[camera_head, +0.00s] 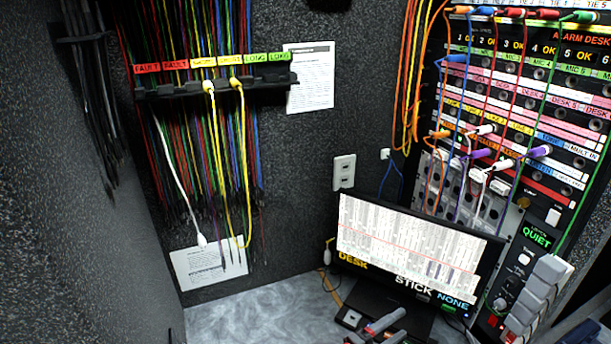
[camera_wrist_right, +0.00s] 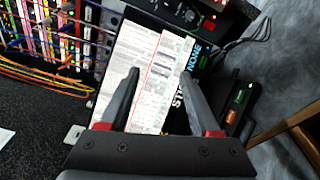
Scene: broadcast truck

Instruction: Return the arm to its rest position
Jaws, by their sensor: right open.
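My right gripper (camera_head: 386,326) shows at the bottom edge of the head view, in front of the monitor (camera_head: 405,245); only its grey and red fingers show there. In the right wrist view the two dark fingers of this gripper (camera_wrist_right: 160,74) stand apart with nothing between them. They point toward the monitor screen (camera_wrist_right: 145,50), which fills the space behind them. I cannot tell the exact distance to the screen. The rest of the right arm is mostly out of the picture. My left gripper is in neither view.
A patch-bay rack (camera_head: 515,110) with plugged cords stands at the right. A cord holder (camera_head: 215,88) with many hanging cords is on the left wall. Grey worktop (camera_head: 255,312) left of the monitor looks clear. Orange cables (camera_wrist_right: 40,75) hang near the rack in the wrist view.

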